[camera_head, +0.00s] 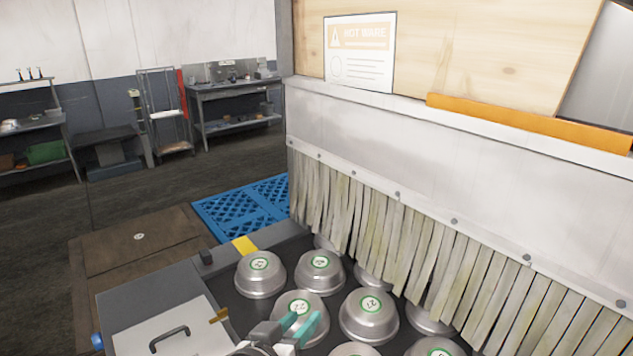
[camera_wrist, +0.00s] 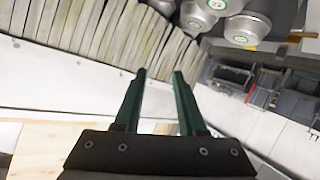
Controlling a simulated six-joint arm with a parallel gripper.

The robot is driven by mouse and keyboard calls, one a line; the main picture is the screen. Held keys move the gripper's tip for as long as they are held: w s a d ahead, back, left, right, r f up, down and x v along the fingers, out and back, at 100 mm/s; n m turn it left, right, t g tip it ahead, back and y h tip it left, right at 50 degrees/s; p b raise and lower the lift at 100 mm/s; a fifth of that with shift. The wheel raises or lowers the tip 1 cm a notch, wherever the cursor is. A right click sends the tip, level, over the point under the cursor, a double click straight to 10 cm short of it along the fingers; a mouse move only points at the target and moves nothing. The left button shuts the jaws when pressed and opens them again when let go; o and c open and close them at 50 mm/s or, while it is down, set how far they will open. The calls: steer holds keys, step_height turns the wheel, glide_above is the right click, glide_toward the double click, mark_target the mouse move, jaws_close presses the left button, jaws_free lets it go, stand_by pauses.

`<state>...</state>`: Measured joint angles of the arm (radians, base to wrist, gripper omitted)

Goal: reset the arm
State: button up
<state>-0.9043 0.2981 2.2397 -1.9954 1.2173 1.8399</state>
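My gripper (camera_head: 297,325) shows at the bottom of the head view, its two teal fingers in front of the metal pans. In the wrist view the two fingers (camera_wrist: 160,77) stand apart with nothing between them. The wrist view looks past the fingers at the strip curtain (camera_wrist: 95,28) and the white panel above it. Several upturned metal pans with round green-rimmed labels sit on the dark surface, such as the front pan (camera_head: 369,318) and the back left pan (camera_head: 260,278). I cannot tell how far the gripper is above them.
A fabric strip curtain (camera_head: 400,235) hangs from a white hood (camera_head: 420,140) along the right, partly covering some pans. A white panel with a handle (camera_head: 165,330) lies at bottom left. A blue pallet (camera_head: 245,205) and shelves (camera_head: 235,95) stand beyond. Open floor lies at left.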

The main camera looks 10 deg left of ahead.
steer(key=s+d+m+g+h, duration=0.25)
steer(key=s+d+g, duration=0.35)
steer(key=d, duration=0.5)
steer(key=s+d+m+g+h, duration=0.1)
steer(key=s+d+m+g, duration=0.3)
steer(key=s+d, duration=0.5)
steer(key=s+a+f+g+y, duration=0.2)
steer(key=s+a+y, duration=0.3)
steer(key=s+y, duration=0.4)
steer(key=shift+s+a+g, duration=0.3)
steer(key=shift+s+g, duration=0.3)
steer(key=shift+s, duration=0.3)
steer(key=shift+f+n, duration=0.1)
steer(key=shift+n, duration=0.15)
